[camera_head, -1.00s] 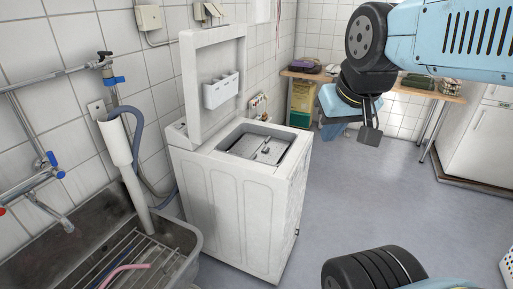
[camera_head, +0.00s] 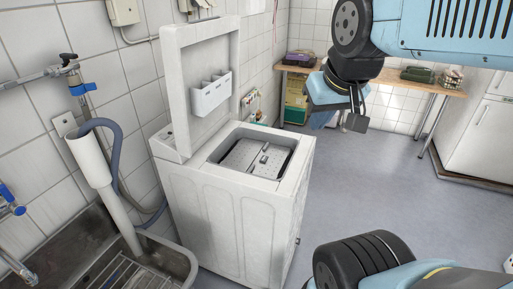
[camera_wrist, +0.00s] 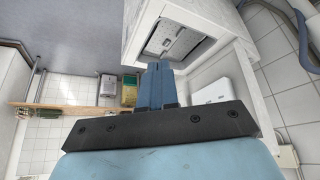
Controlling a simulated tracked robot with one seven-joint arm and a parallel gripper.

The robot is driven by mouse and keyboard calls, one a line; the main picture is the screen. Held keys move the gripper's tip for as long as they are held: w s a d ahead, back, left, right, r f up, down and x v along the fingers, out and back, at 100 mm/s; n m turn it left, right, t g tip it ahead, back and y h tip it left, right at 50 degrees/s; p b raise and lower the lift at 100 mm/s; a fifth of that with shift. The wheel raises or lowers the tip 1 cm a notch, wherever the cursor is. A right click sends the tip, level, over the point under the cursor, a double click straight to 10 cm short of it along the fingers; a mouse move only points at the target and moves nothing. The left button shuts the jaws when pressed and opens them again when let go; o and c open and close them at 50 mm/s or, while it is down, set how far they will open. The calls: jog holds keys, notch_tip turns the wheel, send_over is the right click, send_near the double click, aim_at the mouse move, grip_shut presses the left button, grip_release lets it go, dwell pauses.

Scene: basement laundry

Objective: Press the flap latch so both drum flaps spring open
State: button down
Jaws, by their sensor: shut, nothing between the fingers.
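The white top-loading washing machine (camera_head: 232,205) stands at the centre with its lid (camera_head: 204,92) raised. Inside the top opening the grey perforated drum flaps (camera_head: 243,157) lie shut. A small dark latch (camera_head: 264,160) shows at their middle, too small to make out well. The drum opening also shows in the wrist view (camera_wrist: 178,42), near the top, beyond my fingers. My gripper (camera_head: 357,122) is up and to the right of the machine, apart from it. Its blue fingers (camera_wrist: 156,72) are together with nothing between them in the wrist view.
A steel sink (camera_head: 150,262) with a grey hose and pipe stands at the left of the machine. A wooden table (camera_head: 437,88) with boxes is at the back. A white fridge (camera_head: 484,135) stands at the right. The floor right of the machine is clear.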

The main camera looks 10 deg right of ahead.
jog(key=shift+w, duration=0.15)
jog(key=w+d+f+m+t+h, duration=0.1)
jog(key=w+d+f, duration=0.1)
jog(key=w, duration=0.6)
jog(key=w+d+f+m+t, duration=0.1)
jog(key=w+d+f, duration=0.1)
jog(key=w, duration=0.7)
jog(key=w+d+f+m+t+h, duration=0.1)
jog(key=w+d+f, duration=0.15)
jog(key=w, duration=0.55)
jog(key=w+a+f+y, duration=0.3)
jog(key=w+f, duration=0.2)
jog(key=f, duration=0.4)
jog(key=w+a+f+y, duration=0.3)
jog(key=w+f, duration=0.3)
jog(key=f, duration=0.3)
jog(key=shift+f+g+y, duration=0.25)
jog(key=shift+g+y, duration=0.05)
jog(key=shift+y, duration=0.1)
jog(key=shift+w, duration=0.1)
